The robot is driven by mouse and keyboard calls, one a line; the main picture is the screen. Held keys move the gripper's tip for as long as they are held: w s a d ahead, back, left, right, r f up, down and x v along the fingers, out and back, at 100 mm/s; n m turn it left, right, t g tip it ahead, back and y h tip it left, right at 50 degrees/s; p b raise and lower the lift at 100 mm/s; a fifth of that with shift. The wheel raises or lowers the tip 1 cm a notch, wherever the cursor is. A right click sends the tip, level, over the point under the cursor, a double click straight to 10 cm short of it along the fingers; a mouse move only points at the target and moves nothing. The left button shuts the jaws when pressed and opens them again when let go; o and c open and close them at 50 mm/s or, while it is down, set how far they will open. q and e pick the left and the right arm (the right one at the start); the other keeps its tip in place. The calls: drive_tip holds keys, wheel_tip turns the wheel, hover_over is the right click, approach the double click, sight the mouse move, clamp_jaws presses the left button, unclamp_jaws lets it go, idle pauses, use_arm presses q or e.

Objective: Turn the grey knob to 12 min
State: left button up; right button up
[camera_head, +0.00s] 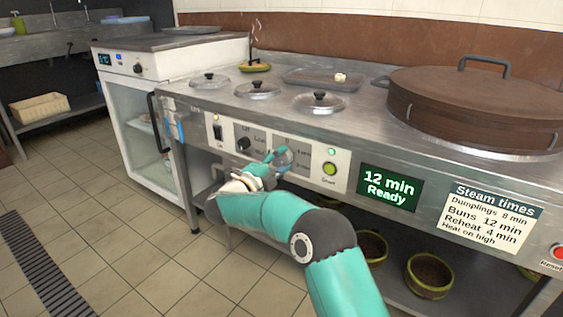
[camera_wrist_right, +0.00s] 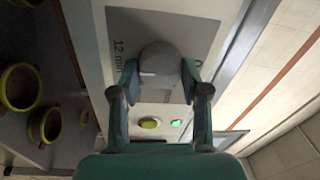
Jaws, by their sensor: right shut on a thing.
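The grey knob (camera_head: 284,158) is on the control panel on the front of the steel counter, partly hidden by my right gripper (camera_head: 276,165). In the right wrist view, the round grey knob (camera_wrist_right: 160,62) sits between the two fingertips of my right gripper (camera_wrist_right: 160,80), which are shut on it from both sides. A "12 min" label is printed beside the knob. I cannot make out a pointer mark. The green display (camera_head: 389,187) reads "12 min Ready". My left gripper is not in view.
A black knob (camera_head: 243,144) and a rocker switch (camera_head: 217,130) are left of the grey knob. A green button (camera_head: 330,169) and lit green lamp (camera_head: 331,152) are to its right. A steam times card (camera_head: 490,217) and red reset button (camera_head: 558,251) are farther right. Bowls stand below.

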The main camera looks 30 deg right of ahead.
drive_tip(key=shift+f, duration=0.3)
drive_tip(key=o, duration=1)
drive_tip(key=shift+o, duration=0.7)
drive_tip(key=shift+r, duration=0.15)
drive_tip(key=shift+a, duration=0.15)
drive_tip(key=v, duration=1.1)
drive_tip(key=shift+a, duration=0.35)
drive_tip(key=shift+s, duration=0.1)
